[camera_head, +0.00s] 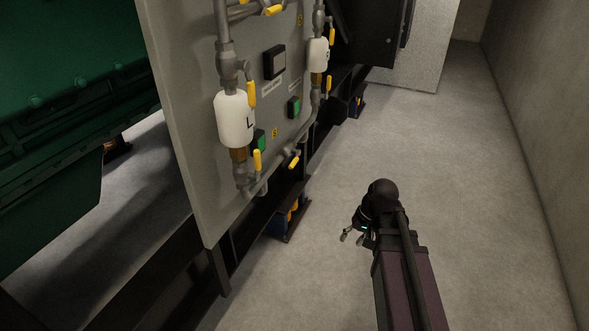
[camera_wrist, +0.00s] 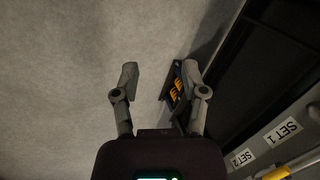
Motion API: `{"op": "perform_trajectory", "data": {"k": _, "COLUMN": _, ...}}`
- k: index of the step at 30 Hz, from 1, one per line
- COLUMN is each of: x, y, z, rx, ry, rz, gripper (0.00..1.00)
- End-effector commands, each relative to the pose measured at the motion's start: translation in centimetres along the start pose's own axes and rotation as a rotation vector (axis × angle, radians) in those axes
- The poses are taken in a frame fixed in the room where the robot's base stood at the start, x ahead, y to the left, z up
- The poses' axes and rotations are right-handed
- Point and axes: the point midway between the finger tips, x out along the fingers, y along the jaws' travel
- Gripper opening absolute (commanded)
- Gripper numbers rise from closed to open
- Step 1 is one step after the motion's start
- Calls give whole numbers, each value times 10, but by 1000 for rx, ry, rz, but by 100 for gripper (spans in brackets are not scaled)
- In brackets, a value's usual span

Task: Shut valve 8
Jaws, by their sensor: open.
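Several yellow valve levers sit on grey pipes on the upright grey panel in the head view. One lever (camera_head: 252,93) hangs beside the white L-marked canister, one (camera_head: 257,160) is below it, and a slanted one (camera_head: 294,162) is on the low pipe. The yellow number tags (camera_head: 275,132) are too small to read, so I cannot tell which lever is valve 8. My gripper (camera_head: 352,237) is open and empty, right of the panel and apart from it. In the wrist view my gripper (camera_wrist: 160,72) has its fingers spread over the floor, and a yellow lever (camera_wrist: 298,168) shows at the lower right.
The white canister (camera_head: 235,118) and a second one (camera_head: 317,55) stand out from the panel (camera_head: 203,165). A black frame rail (camera_head: 262,212) runs below. Green machinery (camera_head: 70,110) is at left, a wall (camera_head: 540,110) at right.

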Motion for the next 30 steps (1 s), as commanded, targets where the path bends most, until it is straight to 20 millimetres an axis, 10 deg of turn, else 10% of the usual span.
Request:
{"op": "perform_trajectory", "data": {"k": 13, "x": 15, "y": -59, "z": -100, "rx": -27, "ry": -13, "rz": -603, "gripper": 56}}
{"op": "perform_trajectory", "data": {"k": 30, "x": -47, "y": -74, "z": -204, "rx": -117, "ry": 35, "rz": -1309, "gripper": 56}}
